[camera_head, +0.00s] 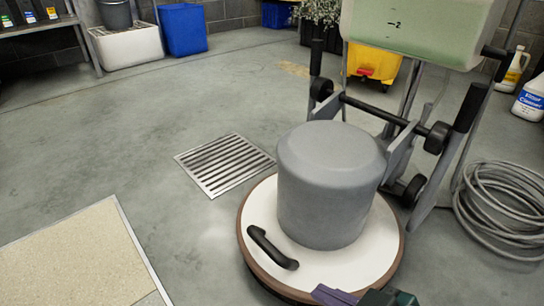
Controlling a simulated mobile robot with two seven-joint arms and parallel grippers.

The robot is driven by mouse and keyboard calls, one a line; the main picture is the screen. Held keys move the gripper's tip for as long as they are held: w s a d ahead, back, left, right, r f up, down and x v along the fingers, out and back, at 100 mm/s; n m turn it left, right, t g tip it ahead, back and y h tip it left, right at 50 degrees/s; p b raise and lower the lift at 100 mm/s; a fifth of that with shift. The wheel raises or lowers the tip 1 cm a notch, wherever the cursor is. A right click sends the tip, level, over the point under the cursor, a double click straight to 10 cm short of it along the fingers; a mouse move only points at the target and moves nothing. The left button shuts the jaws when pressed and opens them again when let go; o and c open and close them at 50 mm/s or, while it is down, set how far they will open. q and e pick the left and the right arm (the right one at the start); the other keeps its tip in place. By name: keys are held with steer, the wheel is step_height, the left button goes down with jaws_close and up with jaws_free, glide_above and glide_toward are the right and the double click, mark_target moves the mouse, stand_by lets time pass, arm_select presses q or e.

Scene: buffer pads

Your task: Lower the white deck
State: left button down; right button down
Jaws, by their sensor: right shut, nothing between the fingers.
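The white deck (345,262) is a round disc with a brown rim at the lower right of the head view. A grey motor housing (328,185) stands on it, and a black curved handle (270,248) is fixed to its near left part. I cannot tell how high its rim is above the floor. My right gripper (330,295) shows at the bottom edge, over the near side of the deck and right of the black handle. It is shut and empty, apart from the handle. Part of it is cut off by the frame. My left gripper is out of view.
The machine's frame with black wheels (435,138) and a pale green tank (415,30) stands behind the deck. A coiled grey hose (505,208) lies to the right. A floor grate (225,164) and a beige mat (75,262) lie left, with clear floor around.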

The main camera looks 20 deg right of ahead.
steer(key=d+b+x, duration=0.1)
steer(key=b+x, duration=0.2)
steer(key=x, duration=0.2)
steer(key=b, duration=0.8)
glide_above(293, 287)
steer(key=s+a, duration=0.2)
steer(key=s, duration=0.1)
steer(key=shift+w+d+f, duration=0.1)
steer(key=shift+d+f, duration=0.05)
steer(key=shift+f, duration=1.4)
steer(key=shift+d+f, duration=0.1)
steer(key=shift+f, duration=1.4)
steer(key=shift+p, duration=0.3)
